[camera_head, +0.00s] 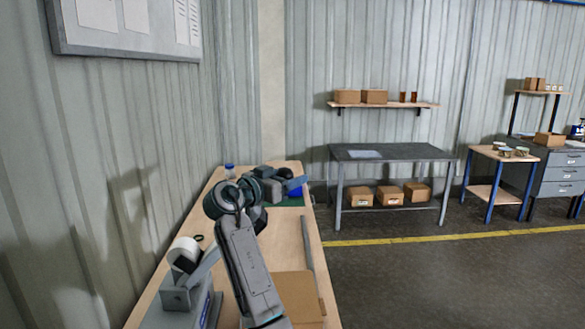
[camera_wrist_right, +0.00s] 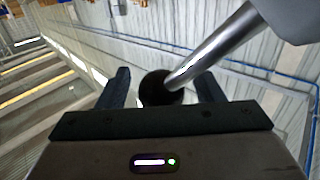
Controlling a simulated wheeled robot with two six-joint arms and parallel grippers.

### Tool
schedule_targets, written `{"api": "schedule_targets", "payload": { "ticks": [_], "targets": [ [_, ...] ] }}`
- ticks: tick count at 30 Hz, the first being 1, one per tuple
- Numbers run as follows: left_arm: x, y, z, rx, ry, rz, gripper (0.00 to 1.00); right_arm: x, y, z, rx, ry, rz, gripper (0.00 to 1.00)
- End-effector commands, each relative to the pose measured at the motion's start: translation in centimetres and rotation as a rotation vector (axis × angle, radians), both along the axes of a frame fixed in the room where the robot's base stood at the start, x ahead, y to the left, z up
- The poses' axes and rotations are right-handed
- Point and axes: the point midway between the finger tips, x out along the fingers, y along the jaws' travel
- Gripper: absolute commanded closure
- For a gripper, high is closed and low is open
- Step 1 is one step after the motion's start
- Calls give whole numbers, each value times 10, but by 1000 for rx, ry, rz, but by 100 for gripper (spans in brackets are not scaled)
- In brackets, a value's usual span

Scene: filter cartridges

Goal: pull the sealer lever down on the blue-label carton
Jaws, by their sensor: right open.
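My right gripper (camera_wrist_right: 164,76) is open in the wrist view, with one dark finger on each side. A metal lever rod (camera_wrist_right: 212,45) comes in from the upper right and ends in a round black knob (camera_wrist_right: 160,88). The knob shows between the fingers; I cannot tell whether they touch it. In the head view a grey machine (camera_head: 172,304) with a white roll (camera_head: 184,253) stands at the bench's lower left. My right arm hides much around it. A tan carton (camera_head: 297,293) lies right of the arm; no blue label shows on it. My left gripper is not visible.
A green mat (camera_head: 291,202) at the bench's far end holds dark grey items and a blue piece (camera_head: 295,191). A long grey strip (camera_head: 307,240) lies along the right edge. The corrugated wall (camera_head: 110,170) is close on the left. Open floor (camera_head: 420,280) lies right.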

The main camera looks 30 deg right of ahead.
Motion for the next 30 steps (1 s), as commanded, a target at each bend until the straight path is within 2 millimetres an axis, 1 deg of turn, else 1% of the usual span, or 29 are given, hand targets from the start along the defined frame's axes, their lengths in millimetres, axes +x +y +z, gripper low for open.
{"api": "schedule_targets", "payload": {
  "ticks": [1,6,14,15,17,21,24,30],
  "targets": [
    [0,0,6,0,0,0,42,1,-6,3,-1,2,0,40],
    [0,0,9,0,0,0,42,4,-17,0,1,0,1,40],
    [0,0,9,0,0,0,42,5,-18,-1,1,0,2,40],
    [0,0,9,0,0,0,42,5,-18,-1,1,0,2,43],
    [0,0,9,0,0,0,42,5,-18,-1,1,0,1,55],
    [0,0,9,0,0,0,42,5,-18,-1,1,0,1,83],
    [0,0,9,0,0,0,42,4,-18,-1,1,0,1,100],
    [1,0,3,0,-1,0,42,6,-20,-6,9,-5,1,100]
  ]
}}
